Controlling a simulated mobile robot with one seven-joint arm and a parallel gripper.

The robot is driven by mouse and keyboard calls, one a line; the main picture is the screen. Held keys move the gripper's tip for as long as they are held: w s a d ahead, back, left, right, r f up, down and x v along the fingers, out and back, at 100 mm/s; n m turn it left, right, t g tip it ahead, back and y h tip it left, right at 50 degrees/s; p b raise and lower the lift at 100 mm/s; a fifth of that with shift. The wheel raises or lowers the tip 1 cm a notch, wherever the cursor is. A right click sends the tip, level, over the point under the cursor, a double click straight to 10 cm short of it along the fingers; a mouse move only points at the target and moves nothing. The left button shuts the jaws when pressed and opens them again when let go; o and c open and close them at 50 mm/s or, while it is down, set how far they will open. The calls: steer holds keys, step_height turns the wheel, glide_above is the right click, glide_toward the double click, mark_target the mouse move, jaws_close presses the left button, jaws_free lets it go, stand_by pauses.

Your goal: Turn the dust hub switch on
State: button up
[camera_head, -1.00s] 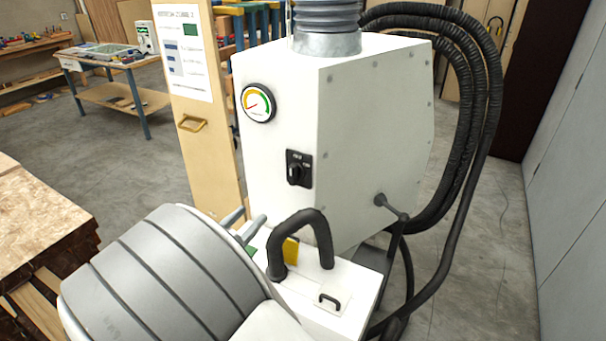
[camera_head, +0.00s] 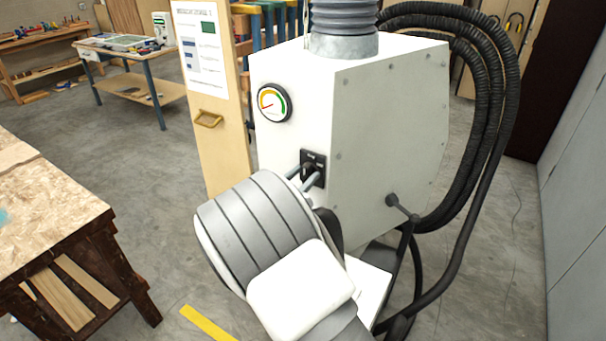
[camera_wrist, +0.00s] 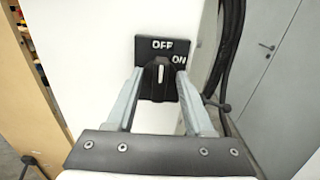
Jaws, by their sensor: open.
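The dust hub (camera_head: 390,110) is a white cabinet in the head view, with a black switch plate (camera_head: 319,160) on its front. In the wrist view the plate (camera_wrist: 204,50) reads OFF at the top and ON at the right. Its black rotary knob (camera_wrist: 159,82) has a white mark pointing up toward OFF. My gripper (camera_wrist: 160,76) is open, with one finger on each side of the knob. I cannot tell whether either finger touches it. In the head view my gripper (camera_head: 307,176) reaches the switch, and its fingers partly cover the knob.
A round gauge (camera_head: 273,102) sits above and left of the switch. Black hoses (camera_head: 497,110) hang at the hub's right side. A wooden workbench (camera_head: 45,200) stands at the left, with open floor between it and the hub.

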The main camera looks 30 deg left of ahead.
steer(key=shift+w, duration=0.1)
jaws_close()
